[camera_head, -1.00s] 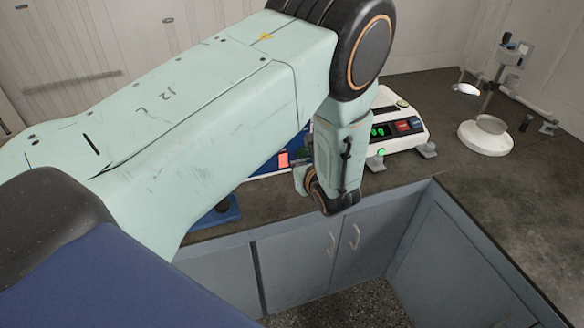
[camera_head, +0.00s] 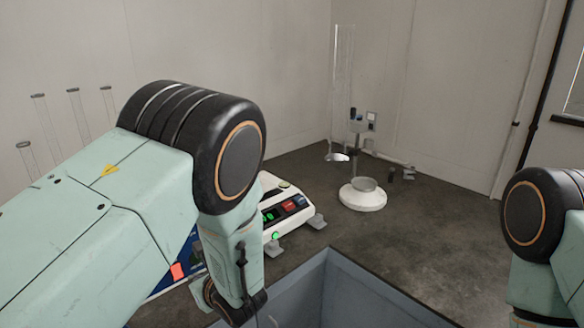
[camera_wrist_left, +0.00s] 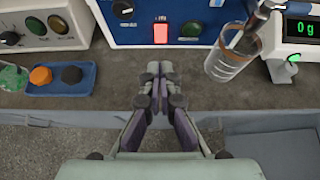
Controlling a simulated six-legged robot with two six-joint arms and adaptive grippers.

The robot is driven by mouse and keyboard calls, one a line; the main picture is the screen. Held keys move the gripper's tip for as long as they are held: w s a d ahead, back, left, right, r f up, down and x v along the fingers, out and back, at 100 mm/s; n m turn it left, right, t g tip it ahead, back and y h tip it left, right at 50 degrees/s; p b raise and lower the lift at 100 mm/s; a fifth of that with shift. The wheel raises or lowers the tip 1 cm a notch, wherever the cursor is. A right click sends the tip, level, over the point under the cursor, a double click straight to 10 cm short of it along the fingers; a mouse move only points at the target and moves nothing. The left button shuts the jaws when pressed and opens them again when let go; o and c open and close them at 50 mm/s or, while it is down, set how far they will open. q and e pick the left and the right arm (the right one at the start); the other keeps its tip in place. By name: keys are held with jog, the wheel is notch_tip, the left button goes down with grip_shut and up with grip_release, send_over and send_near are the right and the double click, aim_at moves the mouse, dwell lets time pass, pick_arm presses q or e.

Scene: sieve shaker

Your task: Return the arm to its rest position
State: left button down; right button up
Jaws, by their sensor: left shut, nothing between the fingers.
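My left gripper (camera_wrist_left: 160,78) is shut and empty in the left wrist view. Its fingertips are together over the counter's front edge, in front of the blue machine. In the head view my left arm comes in from the left and bends down at a black joint. Its wrist hangs by the counter's front edge, and the fingers cannot be made out there. Part of my right arm shows at the right edge of the head view; its gripper is out of the picture.
The blue machine (camera_wrist_left: 125,35) has a red button. A glass beaker (camera_wrist_left: 225,66) stands right of my left gripper, beside a white scale (camera_head: 293,204). A blue tray (camera_wrist_left: 85,88) holds orange and black pieces. A white-based stand (camera_head: 362,198) is farther back. The right counter is mostly clear.

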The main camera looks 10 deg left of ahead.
pick_arm(q)
jog(key=s+d+f+n+g+h+b, duration=0.2)
jog(key=s+d+f+n+g+h, duration=0.25)
jog(key=s+f+n, duration=0.65)
jog(key=s+d+f+n+g+h+b, duration=0.4)
jog(key=s+f, duration=0.3)
jog(key=s, duration=0.7)
jog(key=s+a+f+n+b, duration=0.3)
jog(key=s+f+n+b, duration=0.5)
jog(key=s+f+n, duration=0.1)
jog(key=shift+s+a+f+n+t, duration=0.4)
jog(key=shift+s+n, duration=0.45)
jog(key=shift+n, duration=0.35)
